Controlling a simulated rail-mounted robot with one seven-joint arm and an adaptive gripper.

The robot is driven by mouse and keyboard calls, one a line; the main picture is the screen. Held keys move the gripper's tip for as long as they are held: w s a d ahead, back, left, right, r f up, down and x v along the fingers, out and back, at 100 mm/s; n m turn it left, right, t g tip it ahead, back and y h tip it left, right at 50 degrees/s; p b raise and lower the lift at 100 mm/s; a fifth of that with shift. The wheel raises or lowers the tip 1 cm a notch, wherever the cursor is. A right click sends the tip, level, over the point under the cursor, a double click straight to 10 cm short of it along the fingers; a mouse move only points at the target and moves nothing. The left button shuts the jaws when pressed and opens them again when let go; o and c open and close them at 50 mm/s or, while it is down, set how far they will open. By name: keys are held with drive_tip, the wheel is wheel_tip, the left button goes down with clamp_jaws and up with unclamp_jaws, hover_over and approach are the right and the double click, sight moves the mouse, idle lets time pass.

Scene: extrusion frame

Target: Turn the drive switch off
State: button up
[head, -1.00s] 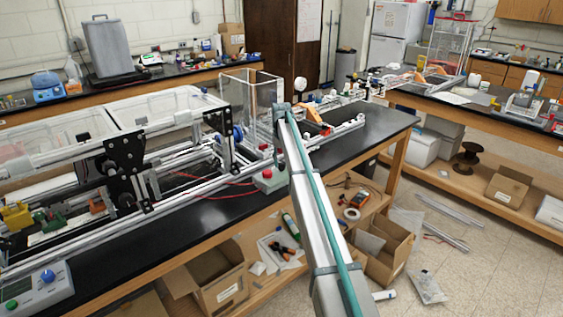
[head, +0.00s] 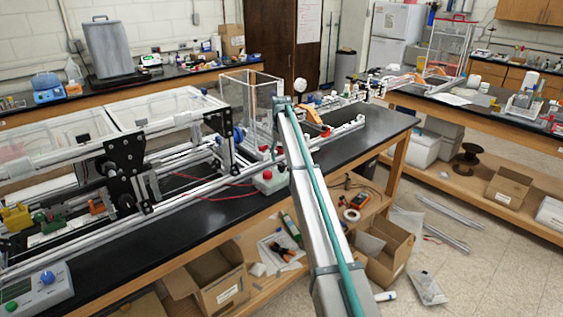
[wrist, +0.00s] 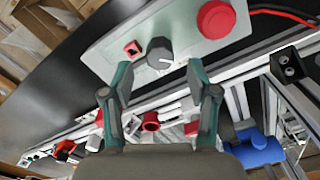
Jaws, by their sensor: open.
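In the wrist view, a pale control box (wrist: 118,45) carries a small red rocker-like switch (wrist: 132,48), a dark round knob (wrist: 160,53) with a white pointer mark, and a large red button (wrist: 215,19). No label reading drive is legible. My gripper (wrist: 160,78) is open and empty. Its two teal-edged fingertips lie to either side below the knob in the picture; contact with the box cannot be told. In the head view, a small box with a red button (head: 267,174) sits at the bench's front edge; my arm hides most of the gripper.
The aluminium extrusion frame (head: 190,178) lies along the black bench (head: 210,209), close beside the box. Red wires (wrist: 280,13) run from the box. A blue cylinder (wrist: 258,150) and rails are near my gripper. A clear panelled enclosure (head: 240,95) stands behind.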

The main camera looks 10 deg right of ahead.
sight(282, 163)
wheel_tip(282, 163, up, 9)
idle(0.3)
drive_tip(key=shift+f, duration=0.1)
